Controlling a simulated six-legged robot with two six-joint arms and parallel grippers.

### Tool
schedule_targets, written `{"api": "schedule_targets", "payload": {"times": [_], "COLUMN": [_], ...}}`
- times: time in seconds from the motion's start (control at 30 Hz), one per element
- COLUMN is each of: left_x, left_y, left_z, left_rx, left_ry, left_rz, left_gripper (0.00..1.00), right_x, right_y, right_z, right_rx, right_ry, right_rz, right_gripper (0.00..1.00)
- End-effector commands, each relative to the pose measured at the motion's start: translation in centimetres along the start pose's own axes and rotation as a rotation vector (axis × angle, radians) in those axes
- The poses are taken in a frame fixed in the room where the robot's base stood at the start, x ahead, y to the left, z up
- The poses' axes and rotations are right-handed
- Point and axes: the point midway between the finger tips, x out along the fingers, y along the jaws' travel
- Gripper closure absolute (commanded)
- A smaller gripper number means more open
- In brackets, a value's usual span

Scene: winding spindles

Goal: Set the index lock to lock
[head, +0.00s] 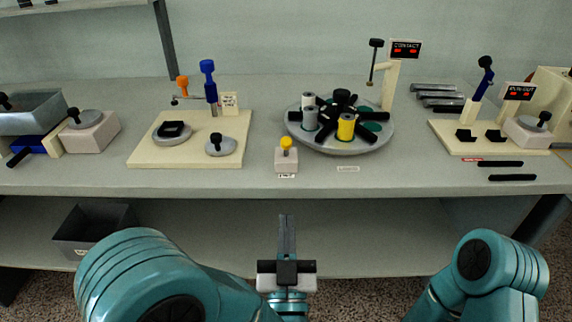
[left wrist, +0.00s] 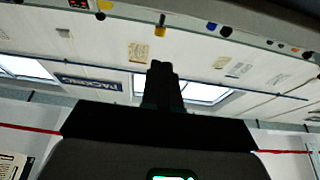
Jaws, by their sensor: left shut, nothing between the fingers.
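The index lock appears to be the small pale block (head: 286,161) with a yellow-topped knob (head: 286,143), at the front edge of the bench in the head view. A small label sits below it, too small to read surely. Its knob stands about upright; I cannot tell which setting it is at. My left gripper (head: 286,219) is shut and empty, in front of the bench edge and apart from the block. Its fingers also show in the left wrist view (left wrist: 162,75). My right arm shows at the lower right, but its gripper is out of view.
A round grey turntable (head: 370,143) with spindles stands right of the block. A cream board (head: 190,158) with a blue-topped lever (head: 208,70) is to the left. A signed cream station (head: 460,143) is at far right. A dark bin (head: 80,245) sits on the lower shelf.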

Motion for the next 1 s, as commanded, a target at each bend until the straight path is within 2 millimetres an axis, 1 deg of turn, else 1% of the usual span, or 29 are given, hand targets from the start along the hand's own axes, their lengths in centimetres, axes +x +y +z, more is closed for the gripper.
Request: {"api": "schedule_targets", "payload": {"times": [0.07,0.17,0.27,0.5,0.7,0.83,1.0], "left_x": [0.3,1.3,3.0,8.1,11.6,13.0,13.7], "left_y": [0.0,-0.1,-0.2,-0.2,-0.1,-0.1,-0.1], "left_z": [0.0,-0.1,-0.2,-0.2,-0.2,-0.1,-0.1], "left_rx": [-0.001,-0.001,-0.002,-0.002,-0.002,-0.001,-0.001], "left_ry": [0.0,-0.001,0.001,0.0,-0.001,-0.001,-0.001], "left_rz": [0.0,-0.002,-0.003,-0.001,0.002,0.002,0.005], "left_gripper": [1.0,1.0,1.0,1.0,1.0,1.0,1.0], "right_x": [-0.1,-0.3,-0.6,-1.3,-1.7,-1.8,-1.8], "right_y": [0.0,-0.1,-0.2,-0.5,-0.6,-0.6,-0.7], "right_z": [0.0,0.0,0.0,0.0,0.1,0.1,0.1], "right_rx": [0.0,0.0,0.0,0.0,0.0,0.0,0.0], "right_ry": [0.0,0.0,0.0,0.0,0.0,0.0,0.0], "right_rz": [0.0,0.0,0.0,0.0,0.0,0.0,0.0], "right_gripper": [0.57,0.57,0.57,0.57,0.57,0.57,0.57]}}
